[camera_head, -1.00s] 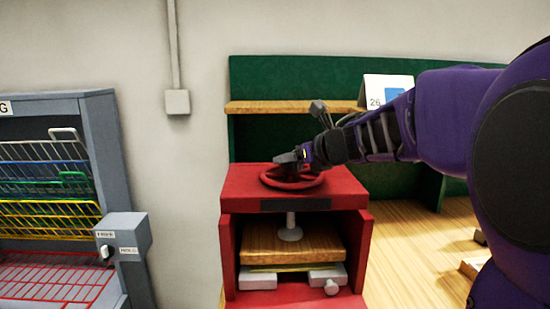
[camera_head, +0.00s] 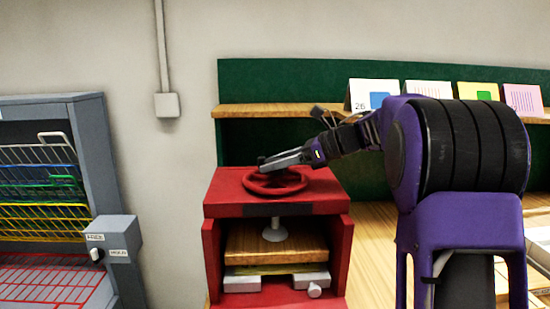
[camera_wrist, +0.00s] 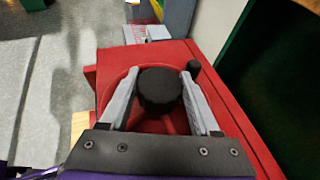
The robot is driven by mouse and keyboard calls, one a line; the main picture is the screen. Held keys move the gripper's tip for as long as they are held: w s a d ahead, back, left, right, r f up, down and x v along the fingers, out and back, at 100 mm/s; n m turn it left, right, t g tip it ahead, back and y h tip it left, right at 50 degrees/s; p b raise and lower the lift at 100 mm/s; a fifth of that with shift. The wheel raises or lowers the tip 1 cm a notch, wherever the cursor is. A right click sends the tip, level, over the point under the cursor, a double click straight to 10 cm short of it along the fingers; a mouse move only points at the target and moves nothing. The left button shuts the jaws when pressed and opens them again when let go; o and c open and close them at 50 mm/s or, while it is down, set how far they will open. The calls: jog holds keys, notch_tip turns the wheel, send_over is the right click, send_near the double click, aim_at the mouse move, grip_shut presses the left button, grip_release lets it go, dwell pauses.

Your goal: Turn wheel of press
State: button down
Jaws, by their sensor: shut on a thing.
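The red press (camera_head: 320,205) stands on the wooden table, with its red wheel (camera_head: 277,188) flat on top. My gripper (camera_head: 282,161) reaches in from the right over the wheel. In the wrist view, the gripper (camera_wrist: 158,90) has its two grey fingers on either side of a round black knob (camera_wrist: 160,88) at the wheel's middle, shut on it. A small black handle (camera_wrist: 194,67) stands beside the right fingertip. Under the wheel, a screw (camera_head: 275,232) meets a wooden press plate (camera_head: 275,243). Contact at the knob is hidden in the head view.
A grey drying rack (camera_head: 75,110) with coloured wire shelves and a control box (camera_head: 113,240) stands at the left. Behind is a green-backed shelf (camera_head: 285,85) with several cards. The wooden tabletop (camera_head: 375,250) right of the press has some bare room.

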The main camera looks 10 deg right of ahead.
jog(key=n+g+y+p, duration=0.1)
jog(key=n+g+p, duration=0.1)
jog(key=n+g, duration=0.2)
jog(key=shift+w+r+g+p, duration=0.1)
jog(key=shift+g+p, duration=0.25)
jog(key=shift+g, duration=0.15)
jog(key=shift+n+g+p, duration=0.45)
jog(key=shift+n+g, duration=0.95)
jog(key=shift+c, duration=0.6)
grip_release()
